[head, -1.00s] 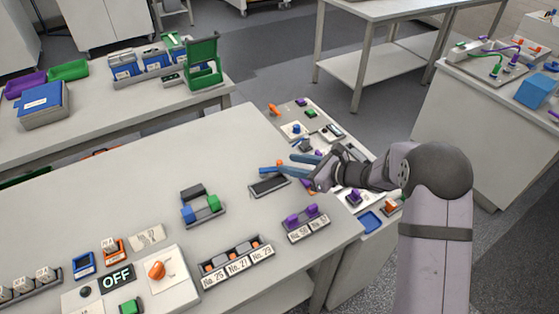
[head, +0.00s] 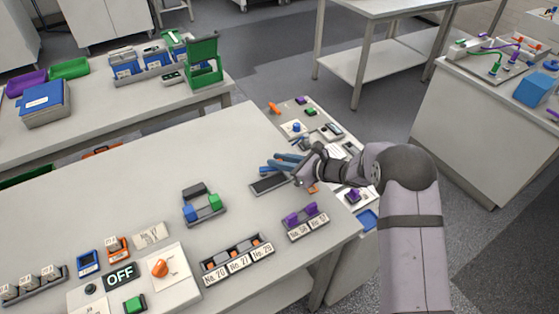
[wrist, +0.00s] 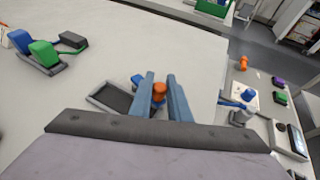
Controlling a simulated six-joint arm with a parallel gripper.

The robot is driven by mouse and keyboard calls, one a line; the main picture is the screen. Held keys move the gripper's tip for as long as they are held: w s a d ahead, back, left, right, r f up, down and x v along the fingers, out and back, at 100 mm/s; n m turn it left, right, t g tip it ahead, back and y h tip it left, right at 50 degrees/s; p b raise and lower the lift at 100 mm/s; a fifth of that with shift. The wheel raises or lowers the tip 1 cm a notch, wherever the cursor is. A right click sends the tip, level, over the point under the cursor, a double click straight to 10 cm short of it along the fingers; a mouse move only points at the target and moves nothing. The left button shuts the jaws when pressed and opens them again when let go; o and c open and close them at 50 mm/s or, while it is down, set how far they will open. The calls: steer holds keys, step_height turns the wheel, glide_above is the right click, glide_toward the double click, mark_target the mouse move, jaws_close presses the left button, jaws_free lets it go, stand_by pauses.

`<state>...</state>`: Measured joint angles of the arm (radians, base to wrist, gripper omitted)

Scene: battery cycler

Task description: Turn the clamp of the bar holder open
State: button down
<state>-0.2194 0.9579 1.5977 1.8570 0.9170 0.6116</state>
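My gripper (wrist: 161,78) has two blue fingers and points down over the right end of the near bench. In the wrist view an orange knob (wrist: 159,91) shows between the fingers, with a small gap; contact cannot be told. A blue piece (wrist: 137,79) shows just left of the fingers, by a dark shallow tray (wrist: 113,97). The tray also lies below the fingers (head: 282,164) in the head view (head: 268,185). I cannot tell for certain which part is the bar holder's clamp; the fingers and wrist hide much of this spot in the head view.
A grey holder with blue and green blocks (head: 204,208) stands left of the tray. A purple-clipped holder (head: 304,221) and a numbered rack (head: 238,259) stand nearer. A side bench with a white knob base and blue knob (wrist: 249,97) lies to the right. Bare bench top surrounds the tray's left side.

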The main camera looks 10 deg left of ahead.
steer(key=shift+w+a+n+g+y+b, duration=0.25)
steer(key=shift+w+n+g+b, duration=0.1)
steer(key=shift+n+g+b, duration=0.4)
steer(key=shift+w+a+n+g+y+b, duration=0.15)
steer(key=shift+w+n+g+y+b, duration=0.15)
steer(key=shift+n+g+b, duration=0.45)
steer(key=shift+w+a+n+g+b, duration=0.2)
steer(key=shift+n+g+b, duration=0.35)
steer(key=shift+g, duration=0.25)
steer(key=shift+b, duration=0.35)
steer(key=shift+r+n+g, duration=0.15)
steer(key=shift+n+g, duration=0.1)
steer(key=shift+g, duration=0.05)
steer(key=c, duration=1.7)
jaws_free()
steer(key=shift+o, duration=0.2)
steer(key=shift+d, duration=0.1)
